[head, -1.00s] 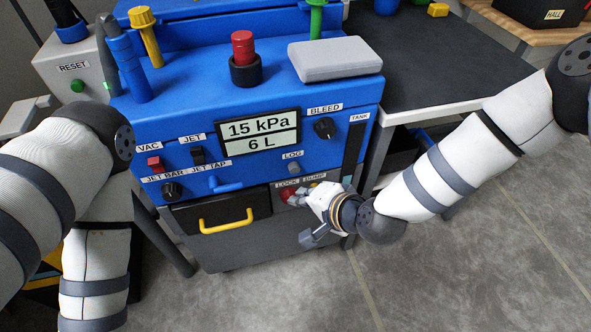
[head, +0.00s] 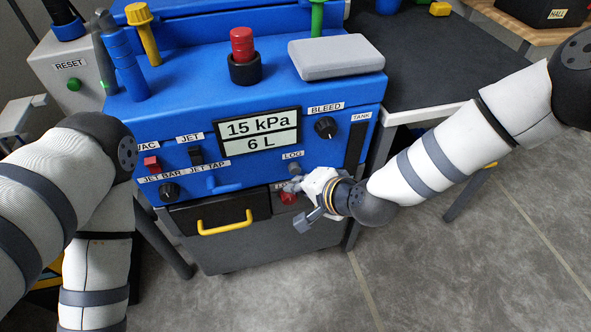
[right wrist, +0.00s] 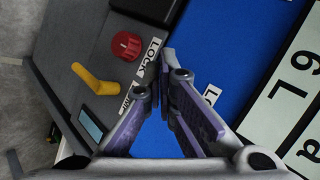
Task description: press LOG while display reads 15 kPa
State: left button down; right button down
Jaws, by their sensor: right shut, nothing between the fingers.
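The blue machine's display (head: 260,132) reads 15 kPa over 6 L. The grey LOG button (head: 295,168) sits under its LOG label (head: 293,155), below and right of the display. My right gripper (head: 291,186) is shut and empty, its fingertips just below the button; I cannot tell whether they touch it. In the right wrist view the closed fingertips (right wrist: 165,72) are over the edge of the blue panel, and the button cannot be made out. My left arm is at the left; its gripper is out of view.
The red LOCK knob (head: 288,198) is close below my right fingers. It also shows in the right wrist view (right wrist: 127,45), near a yellow lever (right wrist: 95,80). The BLEED knob (head: 325,128) is above right. A drawer with a yellow handle (head: 226,224) is lower left.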

jog(key=shift+w, duration=0.1)
dwell(0.7)
jog(key=shift+w+a, duration=0.1)
jog(key=shift+w, duration=0.2)
jog(key=shift+w+a, duration=0.15)
jog(key=shift+w, duration=0.35)
dwell(0.8)
jog(key=shift+r, duration=0.1)
jog(key=shift+s+d, duration=0.3)
jog(key=shift+s, duration=0.6)
